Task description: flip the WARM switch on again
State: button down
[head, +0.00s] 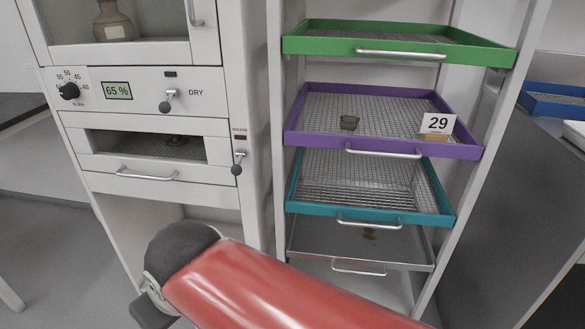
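No label that I can read as WARM shows on the white cabinet (150,190). A toggle switch labelled DRY (169,98) sits on its upper panel, its lever hanging down, with a dark green indicator (170,74) above it. A second toggle switch (238,160) is on the right-hand post, its lever also down. Its small label, above a dull reddish indicator (240,138), is too small to read. My red arm crosses the bottom of the head view, below both switches. My gripper is not in view.
The cabinet panel also has a dial (69,91) and a display reading 65 % (117,91). To the right a rack holds green (400,52), purple (380,148), teal (370,217) and grey trays. A card marked 29 (437,123) stands on the purple tray, near a sherd (349,122).

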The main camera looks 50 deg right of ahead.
aim_at(236, 169)
jog(key=z, duration=1.1)
jog(key=k+l+z, duration=0.3)
jog(key=k+l, duration=0.15)
